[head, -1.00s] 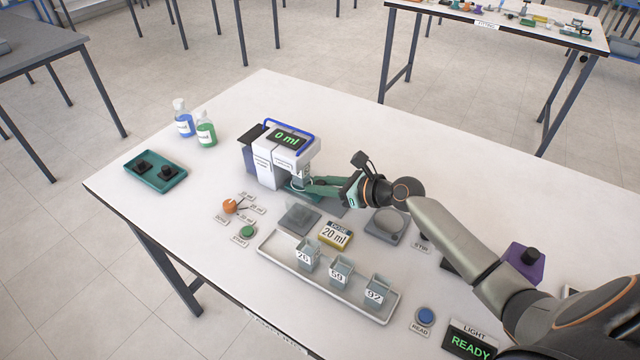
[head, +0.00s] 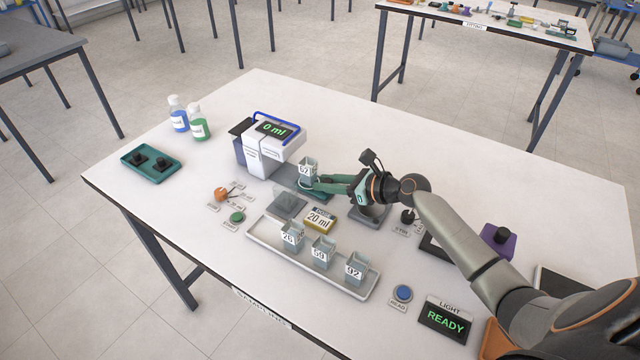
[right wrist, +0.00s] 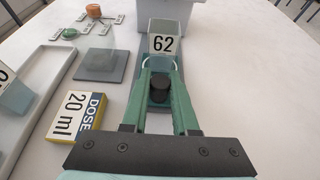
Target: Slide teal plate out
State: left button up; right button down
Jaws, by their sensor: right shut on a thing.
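The white and blue dispenser (head: 262,150) shows "0 ml". The teal plate (head: 284,171) sticks out of its front toward my right gripper. A clear square cup (head: 308,169) stands upright on the plate, clear of the dispenser; its label reads 62 in the right wrist view (right wrist: 163,44). My right gripper (head: 312,184) is shut on the plate's black knob (right wrist: 158,89), with a green finger on each side of it, just in front of the cup. The fingers hide part of the plate. My left gripper is not in view.
A long white tray (head: 262,247) with cups 76, 59 and 92 lies in front. A yellow "20 ml" dose block (head: 320,218) and a grey pad (head: 290,204) lie near the plate. A teal tray (head: 151,176) is at left.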

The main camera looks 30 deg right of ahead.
aim_at(339, 198)
jog(key=shift+s+d+r+p, duration=0.15)
jog(key=shift+s+d, duration=0.1)
jog(key=shift+s, duration=0.35)
jog(key=shift+s+d+f+p, duration=0.15)
jog(key=shift+s+d, duration=0.1)
jog(key=shift+s, duration=0.35)
jog(key=shift+s+d+r, duration=0.1)
jog(key=shift+s+d, duration=0.15)
jog(key=shift+s, duration=0.05)
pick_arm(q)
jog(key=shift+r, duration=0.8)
pick_arm(e)
jog(key=shift+d+f, duration=0.1)
jog(key=shift+f, duration=0.15)
jog(key=c, duration=0.7)
grip_release()
jog(key=shift+s+r, duration=0.1)
pick_arm(q)
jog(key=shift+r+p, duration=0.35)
jog(key=shift+p, duration=0.15)
pick_arm(e)
jog(key=v, duration=1.2)
jog(key=shift+s+d+r, duration=0.15)
jog(key=shift+d+r, duration=0.05)
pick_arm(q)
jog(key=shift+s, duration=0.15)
pick_arm(e)
jog(key=shift+s+f, duration=0.1)
